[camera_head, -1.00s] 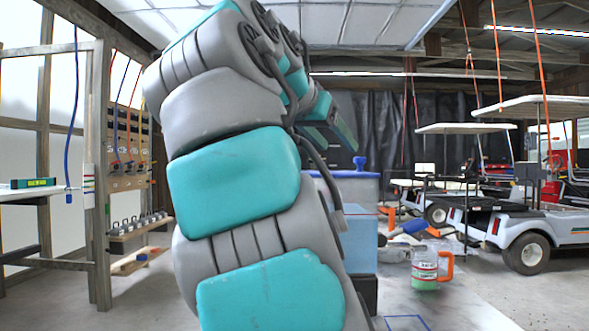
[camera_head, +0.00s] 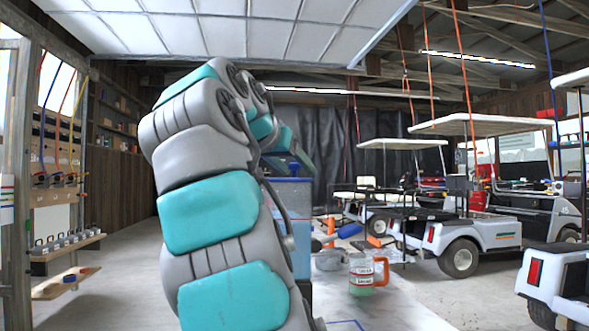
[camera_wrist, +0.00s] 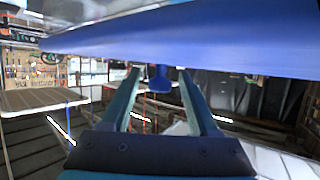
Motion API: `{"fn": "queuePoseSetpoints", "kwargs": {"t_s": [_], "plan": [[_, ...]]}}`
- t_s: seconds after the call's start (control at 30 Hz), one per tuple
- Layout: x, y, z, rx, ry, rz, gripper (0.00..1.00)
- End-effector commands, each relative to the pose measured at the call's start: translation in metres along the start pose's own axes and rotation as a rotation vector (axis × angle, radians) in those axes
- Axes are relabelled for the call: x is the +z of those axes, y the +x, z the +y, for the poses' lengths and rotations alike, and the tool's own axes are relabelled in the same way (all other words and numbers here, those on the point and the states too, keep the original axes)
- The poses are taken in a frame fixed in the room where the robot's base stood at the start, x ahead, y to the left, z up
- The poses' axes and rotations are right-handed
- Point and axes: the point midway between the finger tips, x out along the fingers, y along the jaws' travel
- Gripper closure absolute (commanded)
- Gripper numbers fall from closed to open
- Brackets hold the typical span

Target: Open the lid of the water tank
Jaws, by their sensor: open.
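The water tank (camera_head: 301,230) stands behind my arm in the head view, mostly hidden, with a blue lid (camera_head: 283,184) on top. A small blue knob (camera_head: 294,170) shows on the lid, just below my gripper (camera_head: 297,150). In the wrist view the underside or edge of the blue lid (camera_wrist: 200,42) spans the upper part. The blue knob (camera_wrist: 158,80) shows between the two teal fingers of my gripper (camera_wrist: 158,72). The fingers are apart, with a gap on each side of the knob. The lid looks seated on the tank.
A jar with an orange handle (camera_head: 365,273) and a glass bowl (camera_head: 331,260) are on the table (camera_head: 395,308) right of the tank. Golf carts (camera_head: 460,235) stand at the right. A shelf with small metal parts (camera_head: 68,247) is at the left, with open floor before it.

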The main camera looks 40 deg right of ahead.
Motion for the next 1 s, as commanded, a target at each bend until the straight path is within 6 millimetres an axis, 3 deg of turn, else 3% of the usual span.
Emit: {"fn": "queuePoseSetpoints", "kwargs": {"t_s": [0.17, 0.7, 1.0], "plan": [[-0.0005, -0.0001, 0.0, -0.001, 0.0, 0.001, 0.39], [-0.0007, -0.0005, -0.0001, -0.001, 0.001, 0.002, 0.99], [-0.0007, -0.0005, -0.0002, -0.001, 0.001, 0.002, 1.0]]}}
